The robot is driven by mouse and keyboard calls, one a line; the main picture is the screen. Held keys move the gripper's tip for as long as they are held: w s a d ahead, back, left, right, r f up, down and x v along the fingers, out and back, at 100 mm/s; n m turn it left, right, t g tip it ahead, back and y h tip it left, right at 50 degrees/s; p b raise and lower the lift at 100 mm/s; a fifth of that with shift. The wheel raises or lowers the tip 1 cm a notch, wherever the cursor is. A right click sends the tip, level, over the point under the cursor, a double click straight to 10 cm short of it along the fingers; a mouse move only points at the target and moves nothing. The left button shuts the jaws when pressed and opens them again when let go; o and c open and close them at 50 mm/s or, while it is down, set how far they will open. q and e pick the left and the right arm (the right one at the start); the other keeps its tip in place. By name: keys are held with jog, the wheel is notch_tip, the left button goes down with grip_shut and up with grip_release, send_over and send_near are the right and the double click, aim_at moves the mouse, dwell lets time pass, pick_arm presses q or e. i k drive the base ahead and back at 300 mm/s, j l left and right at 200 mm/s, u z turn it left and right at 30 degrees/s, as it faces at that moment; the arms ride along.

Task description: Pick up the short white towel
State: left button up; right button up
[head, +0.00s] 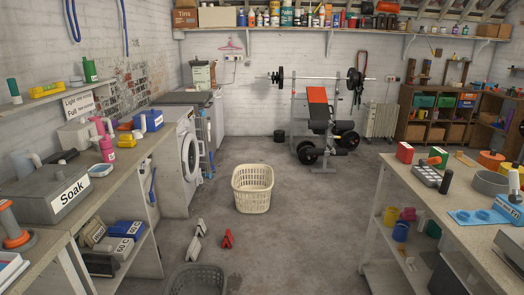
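I cannot make out a short white towel anywhere in the head view. Neither of my grippers shows in this view. A cream laundry basket (252,190) stands upright on the open floor in the middle, and I see no towel in it. A grey basket (197,280) is cut off by the bottom edge, and its contents cannot be made out. A white front-loading washing machine (187,150) stands at the left, beyond the long counter.
A cluttered counter (128,165) runs along the left, with a grey box marked Soak (50,192). A workbench (455,205) stands at right. Small white (194,247) and red (228,238) objects lie on the floor. A weight bench (318,125) stands behind. The middle floor is mostly free.

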aim_at(201, 228)
jog(key=i+l, duration=0.15)
jog(key=i, duration=0.7)
jog(key=i+l, duration=0.15)
jog(key=i, duration=0.75)
jog(key=i+l, duration=0.1)
jog(key=i, duration=0.75)
